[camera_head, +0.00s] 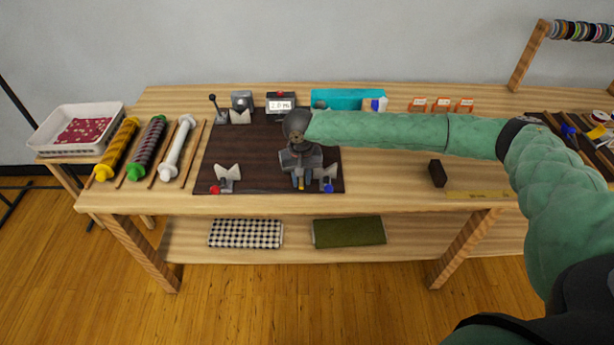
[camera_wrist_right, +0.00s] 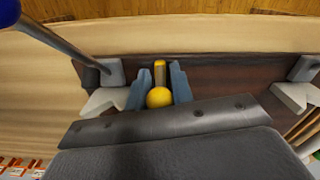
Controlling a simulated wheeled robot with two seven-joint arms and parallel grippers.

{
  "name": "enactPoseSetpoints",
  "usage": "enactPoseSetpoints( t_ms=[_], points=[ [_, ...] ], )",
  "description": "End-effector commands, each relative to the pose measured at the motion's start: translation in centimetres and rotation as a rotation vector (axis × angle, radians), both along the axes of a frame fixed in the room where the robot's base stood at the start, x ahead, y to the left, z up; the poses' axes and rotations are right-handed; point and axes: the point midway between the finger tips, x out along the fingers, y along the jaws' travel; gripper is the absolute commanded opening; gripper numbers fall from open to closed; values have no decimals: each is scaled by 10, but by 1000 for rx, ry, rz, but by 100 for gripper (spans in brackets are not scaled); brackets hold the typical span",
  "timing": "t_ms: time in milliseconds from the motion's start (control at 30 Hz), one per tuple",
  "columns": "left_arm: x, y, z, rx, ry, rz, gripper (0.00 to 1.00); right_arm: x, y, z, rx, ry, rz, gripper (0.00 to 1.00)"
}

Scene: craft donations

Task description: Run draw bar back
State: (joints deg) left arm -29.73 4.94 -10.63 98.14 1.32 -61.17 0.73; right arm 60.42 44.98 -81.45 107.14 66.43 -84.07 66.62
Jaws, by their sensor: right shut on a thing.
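My right gripper (camera_head: 299,181) is over the front part of the dark brown board (camera_head: 240,150), pointing down. In the right wrist view its two blue-grey fingers (camera_wrist_right: 159,82) are closed around a yellow ball-ended piece (camera_wrist_right: 159,97), which looks like the draw bar's handle. A yellow bit of it (camera_head: 301,187) also shows below the fingers in the head view. The gripper body hides most of the bar and any track under it. A pale V-shaped holder with a red knob (camera_head: 215,189) stands at left, another with a blue knob (camera_head: 328,188) at right. My left gripper is out of view.
A lever (camera_head: 213,103), a small display box (camera_head: 281,103) and a teal box (camera_head: 345,98) stand behind. Wound rollers (camera_head: 150,140) and a white tray (camera_head: 65,147) are at left. A dark block (camera_head: 437,173) sits at right; the table around it is mostly clear.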

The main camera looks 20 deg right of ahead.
Motion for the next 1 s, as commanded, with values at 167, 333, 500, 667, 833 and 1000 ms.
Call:
enactPoseSetpoints(
  t_ms=[167,333,500,667,833,1000],
  points=[
    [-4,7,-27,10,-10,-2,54,9,36,3,3,2,2,0],
    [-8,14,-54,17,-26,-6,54,20,76,3,4,3,3,0],
    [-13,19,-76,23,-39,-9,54,31,111,3,3,3,1,0],
    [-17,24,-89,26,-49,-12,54,40,138,2,2,2,0,0],
    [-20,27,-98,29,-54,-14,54,45,157,1,0,1,-1,0],
    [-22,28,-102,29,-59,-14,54,49,167,1,1,0,-1,0]
  ],
)
